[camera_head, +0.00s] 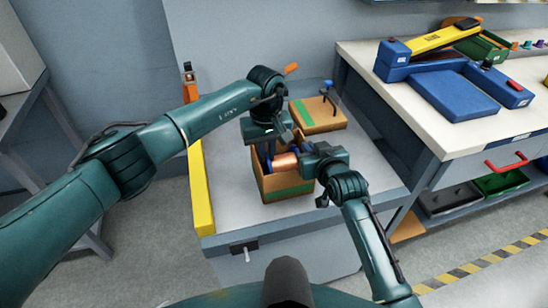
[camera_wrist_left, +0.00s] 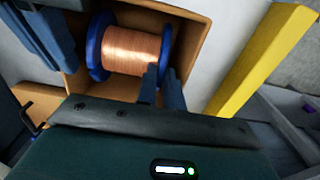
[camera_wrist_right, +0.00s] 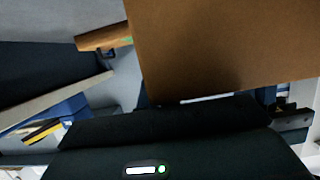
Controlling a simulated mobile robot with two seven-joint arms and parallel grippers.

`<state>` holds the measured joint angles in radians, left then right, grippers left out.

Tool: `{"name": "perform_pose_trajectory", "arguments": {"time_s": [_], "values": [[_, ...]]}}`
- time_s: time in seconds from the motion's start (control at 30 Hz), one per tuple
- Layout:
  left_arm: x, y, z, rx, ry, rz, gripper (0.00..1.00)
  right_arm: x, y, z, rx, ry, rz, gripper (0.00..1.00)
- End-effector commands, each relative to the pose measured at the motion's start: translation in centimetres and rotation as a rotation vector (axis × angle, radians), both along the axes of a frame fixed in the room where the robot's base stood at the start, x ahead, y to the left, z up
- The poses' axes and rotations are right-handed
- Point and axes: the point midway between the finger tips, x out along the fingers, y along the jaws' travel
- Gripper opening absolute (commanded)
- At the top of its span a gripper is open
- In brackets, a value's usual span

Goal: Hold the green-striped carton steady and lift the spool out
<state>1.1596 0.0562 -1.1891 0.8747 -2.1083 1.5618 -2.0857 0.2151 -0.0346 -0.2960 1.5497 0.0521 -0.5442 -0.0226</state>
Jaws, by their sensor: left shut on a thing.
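The open green-striped carton (camera_head: 289,192) stands on the grey bench top; its rim and inner wall also show in the left wrist view (camera_wrist_left: 191,25). The spool (camera_head: 285,161), copper wire between blue flanges, lies inside the carton; it is clear in the left wrist view (camera_wrist_left: 137,50). My left gripper (camera_head: 268,148) reaches down into the carton from above. Its fingers (camera_wrist_left: 160,82) are close together at one blue flange and shut on it. My right gripper (camera_head: 306,162) is at the carton's right wall, which fills much of the right wrist view (camera_wrist_right: 225,45); its finger gap is hidden.
A second carton (camera_head: 318,115) with a green stripe stands just behind. A yellow strip (camera_head: 200,188) runs along the bench's left edge. A white workbench (camera_head: 440,120) at right carries blue fixtures (camera_head: 455,93). The front part of the grey bench top is clear.

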Motion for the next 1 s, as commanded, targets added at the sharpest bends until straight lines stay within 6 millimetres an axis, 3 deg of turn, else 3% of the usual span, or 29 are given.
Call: {"name": "perform_pose_trajectory", "arguments": {"time_s": [0.5, 0.7, 0.97, 1.0], "values": [[0.1, 0.0, 8.6, -0.002, -0.007, -0.001, 0.00, 0.0, 0.0, -0.1, -0.001, 0.002, 0.000, 0.00], [0.1, -0.1, 10.0, -0.003, -0.004, -0.001, 0.00, 0.0, 0.0, -0.1, -0.001, 0.003, 0.000, 0.00], [0.1, -0.1, 10.0, -0.003, -0.003, -0.001, 0.00, 0.0, 0.0, -0.1, -0.001, 0.003, 0.000, 0.00], [0.1, -0.1, 10.0, -0.003, -0.003, -0.001, 0.00, 0.0, 0.0, -0.1, -0.001, 0.003, 0.000, 0.07]]}}
